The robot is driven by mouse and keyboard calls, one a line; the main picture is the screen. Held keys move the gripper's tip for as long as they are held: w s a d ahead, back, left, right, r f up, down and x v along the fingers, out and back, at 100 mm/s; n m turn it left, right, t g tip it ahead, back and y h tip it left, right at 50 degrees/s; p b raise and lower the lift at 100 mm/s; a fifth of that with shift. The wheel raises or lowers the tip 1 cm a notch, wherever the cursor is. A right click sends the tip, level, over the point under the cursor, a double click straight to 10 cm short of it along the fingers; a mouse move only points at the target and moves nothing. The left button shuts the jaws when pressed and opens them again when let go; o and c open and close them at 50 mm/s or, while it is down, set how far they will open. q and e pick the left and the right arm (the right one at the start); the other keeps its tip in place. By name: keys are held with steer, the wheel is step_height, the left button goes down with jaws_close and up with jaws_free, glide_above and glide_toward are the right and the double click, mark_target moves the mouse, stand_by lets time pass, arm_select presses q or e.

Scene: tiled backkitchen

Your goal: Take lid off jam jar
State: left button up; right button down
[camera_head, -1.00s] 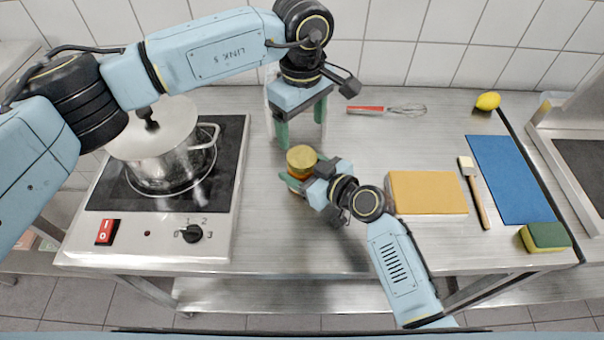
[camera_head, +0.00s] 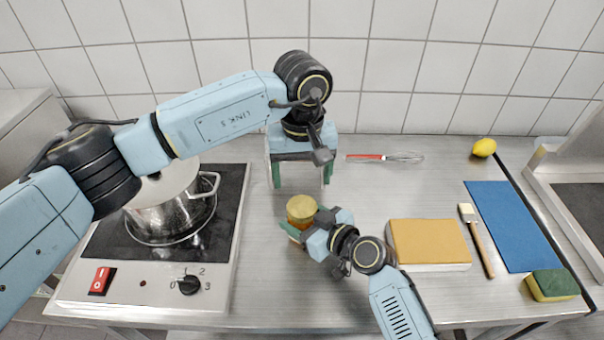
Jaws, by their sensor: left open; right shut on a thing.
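The jam jar (camera_head: 296,238) stands upright on the steel worktop in the middle, with its gold lid (camera_head: 301,209) on top. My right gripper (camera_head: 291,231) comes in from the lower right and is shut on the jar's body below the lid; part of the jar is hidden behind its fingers. My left gripper (camera_head: 302,176) is open and empty. It hangs behind the jar in the picture, with its green fingers spread apart and pointing down, clear of the lid.
A pot (camera_head: 172,205) stands on the hob (camera_head: 222,230) at left. At right are a yellow block or book (camera_head: 428,243), a brush (camera_head: 478,241), a blue mat (camera_head: 512,225), a sponge (camera_head: 551,285) and a lemon (camera_head: 484,148). A whisk (camera_head: 385,157) lies behind. Worktop near the jar is clear.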

mark_target(302, 206)
arm_select(q)
steer(key=shift+f+m, duration=0.15)
steer(key=shift+m, duration=0.45)
steer(key=shift+f, duration=3.9)
steer(key=c, duration=1)
steer(key=n, duration=1.7)
